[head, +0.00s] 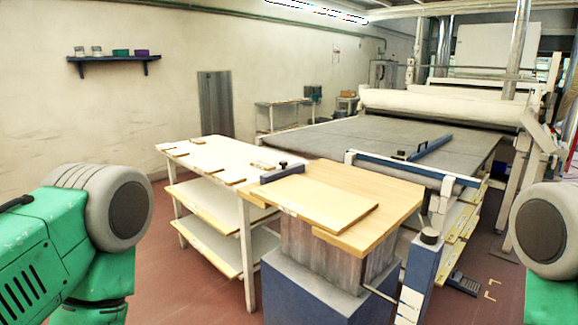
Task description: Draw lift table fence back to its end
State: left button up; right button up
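The lift table has a light wooden top (385,195) on grey bellows over a blue base (320,295). A short blue bar (282,174) with a black knob, which looks like the fence, lies across the back left of the top. A flat wooden board (320,203) lies on the top in front of this bar; I cannot tell whether they touch. My green arms with grey joints show at the left and right edges. Neither gripper is in view.
A white shelved bench (210,157) with small items stands left of the lift table. Behind is a wide grey machine bed (365,137) with a blue bar (430,147) on it. A blue post (422,275) stands at the front right. Red floor lies open at front left.

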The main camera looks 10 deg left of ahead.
aim_at(298, 168)
jog(key=i+j+z, duration=0.1)
jog(key=z, duration=0.25)
jog(key=i+j+z, duration=0.1)
jog(key=z, duration=0.3)
jog(key=j+z, duration=0.35)
jog(key=i+j+z, duration=0.2)
jog(key=j, duration=0.7)
jog(key=i+j+z, duration=0.25)
jog(key=j, duration=0.65)
jog(key=j+z, duration=0.2)
jog(key=j, duration=0.7)
